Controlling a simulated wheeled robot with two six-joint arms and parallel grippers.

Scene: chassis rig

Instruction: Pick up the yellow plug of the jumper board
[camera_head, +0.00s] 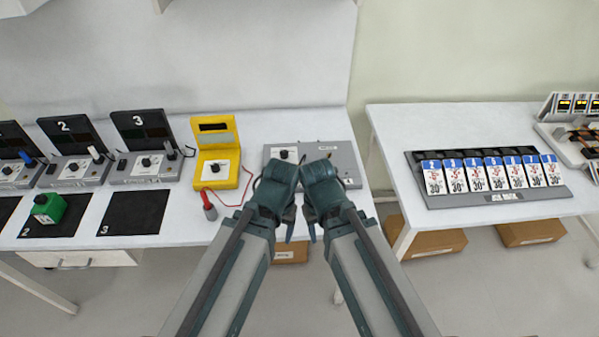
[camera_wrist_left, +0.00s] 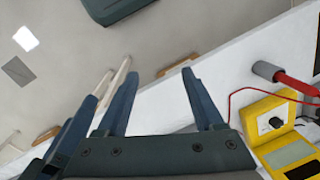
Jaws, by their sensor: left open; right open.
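A grey board (camera_head: 342,153) lies at the right end of the left table, probably the jumper board. My grippers cover its front and middle, and I cannot make out a yellow plug on it. My left gripper (camera_head: 270,216) is in front of the board in the head view. In the left wrist view its two fingers (camera_wrist_left: 158,85) stand apart with nothing between them. My right gripper (camera_head: 333,216) is close beside the left one, open, with its fingertips partly hidden.
A yellow meter (camera_head: 216,150) with a red-cabled probe (camera_head: 209,207) stands left of the board; the meter also shows in the left wrist view (camera_wrist_left: 267,123). Further left are numbered stations and a green block (camera_head: 48,208). The right table holds a rack of cards (camera_head: 500,197).

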